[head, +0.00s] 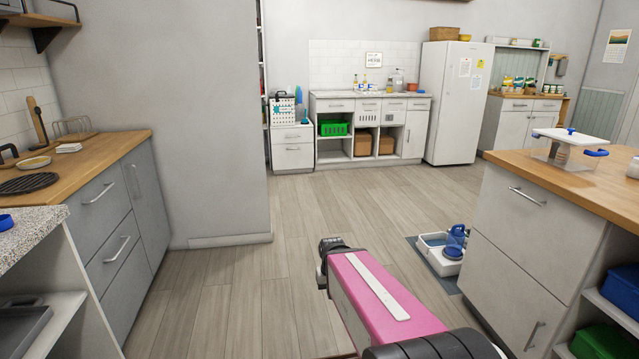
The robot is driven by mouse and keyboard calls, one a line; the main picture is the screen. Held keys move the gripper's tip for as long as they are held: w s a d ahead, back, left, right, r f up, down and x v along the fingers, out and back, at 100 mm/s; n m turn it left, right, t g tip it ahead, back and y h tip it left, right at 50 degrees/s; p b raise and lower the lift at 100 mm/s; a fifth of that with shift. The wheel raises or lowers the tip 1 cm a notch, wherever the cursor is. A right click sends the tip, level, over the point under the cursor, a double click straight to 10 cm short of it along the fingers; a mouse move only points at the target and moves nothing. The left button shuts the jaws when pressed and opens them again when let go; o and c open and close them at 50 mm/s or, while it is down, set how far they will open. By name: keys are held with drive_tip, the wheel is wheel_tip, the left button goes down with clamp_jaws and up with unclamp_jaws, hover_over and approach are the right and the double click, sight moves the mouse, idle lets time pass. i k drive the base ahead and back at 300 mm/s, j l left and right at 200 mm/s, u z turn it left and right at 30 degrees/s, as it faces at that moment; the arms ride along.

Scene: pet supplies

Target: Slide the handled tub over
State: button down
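A clear tub with a flat white lid and blue side handles (569,148) stands on the wooden top of the right-hand counter, and I take it to be the handled tub. It is upright, near the counter's far left part. My pink arm reaches up from the bottom of the head view and ends at a dark joint, well to the left of the tub and apart from it. My gripper's fingers do not show in this view.
The right counter (537,230) has drawers and open shelves. A grey mat (420,243) with a white tray (437,268) and a blue bottle (455,242) lies on the floor beside it. The wooden floor (345,205) ahead is clear. A left counter (110,150) stands opposite.

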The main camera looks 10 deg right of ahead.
sight(563, 156)
drive_tip(key=i, duration=1.8)
drive_tip(key=i+z, duration=0.15)
drive_tip(key=i, duration=0.3)
drive_tip(key=i+j+z, duration=0.15)
drive_tip(key=i, duration=0.35)
drive_tip(key=i+j+z, duration=0.1)
drive_tip(key=i, duration=0.35)
drive_tip(key=z, duration=2)
